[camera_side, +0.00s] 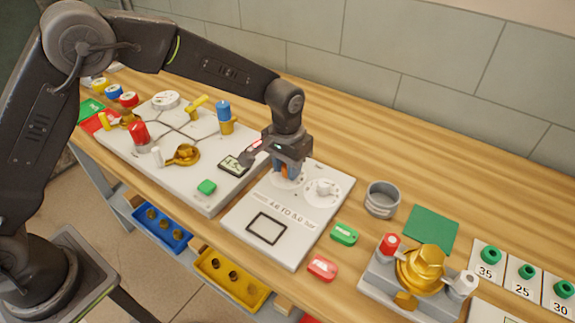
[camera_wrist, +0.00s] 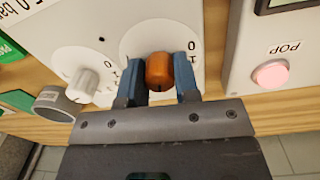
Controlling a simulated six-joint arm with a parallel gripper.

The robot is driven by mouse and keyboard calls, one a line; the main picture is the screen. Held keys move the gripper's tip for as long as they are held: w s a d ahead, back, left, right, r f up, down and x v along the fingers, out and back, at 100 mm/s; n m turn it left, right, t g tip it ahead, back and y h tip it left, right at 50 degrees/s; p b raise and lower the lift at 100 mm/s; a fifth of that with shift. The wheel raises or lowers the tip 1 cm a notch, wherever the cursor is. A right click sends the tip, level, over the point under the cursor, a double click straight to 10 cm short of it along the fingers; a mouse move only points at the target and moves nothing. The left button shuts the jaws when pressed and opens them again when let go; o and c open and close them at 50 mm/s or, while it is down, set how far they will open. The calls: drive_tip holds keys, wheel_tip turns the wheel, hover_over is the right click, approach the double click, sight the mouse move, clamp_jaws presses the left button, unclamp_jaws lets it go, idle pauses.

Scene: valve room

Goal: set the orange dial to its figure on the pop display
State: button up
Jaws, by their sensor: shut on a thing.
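The orange dial (camera_wrist: 159,72) sits on a white round scale on the light panel (camera_side: 262,219). My gripper (camera_wrist: 159,78) is shut on the dial, with one blue finger on each side of it. In the side view my gripper (camera_side: 288,172) points down at the panel, and only a bit of orange shows between its fingers. A small display (camera_side: 234,165) on the board to the left seems to read about 4.5; the last part is hard to read. In the wrist view a lit pink button (camera_wrist: 270,74) sits under the word POP.
A white dial (camera_side: 323,191) is right beside the orange one. A grey metal cup (camera_side: 382,199), a green mat (camera_side: 431,230) and a brass valve (camera_side: 420,269) stand to the right. The left board (camera_side: 206,187) carries several valves and knobs. Green and red tags lie near the panel.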

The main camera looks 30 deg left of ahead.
idle(0.4)
drive_tip(key=o, duration=0.9)
wheel_tip(320, 180, up, 14)
drive_tip(key=shift+a+f, duration=0.1)
drive_tip(key=shift+a, duration=0.05)
drive_tip(key=shift+a, duration=0.1)
drive_tip(key=s+a+r+t, duration=0.3)
drive_tip(key=s+a+r, duration=0.6)
drive_tip(key=s, duration=0.2)
drive_tip(key=s+a+f+t, duration=0.1)
drive_tip(key=s+a, duration=0.1)
drive_tip(key=s, duration=0.3)
drive_tip(key=s+a+f, duration=0.1)
drive_tip(key=s, duration=0.4)
drive_tip(key=s+a+f+n+t, duration=0.1)
drive_tip(key=s+a, duration=0.1)
drive_tip(key=s, duration=0.3)
drive_tip(key=shift+s+a+f+t, duration=0.1)
drive_tip(key=shift+a+f+t, duration=0.2)
drive_tip(key=shift+a, duration=0.05)
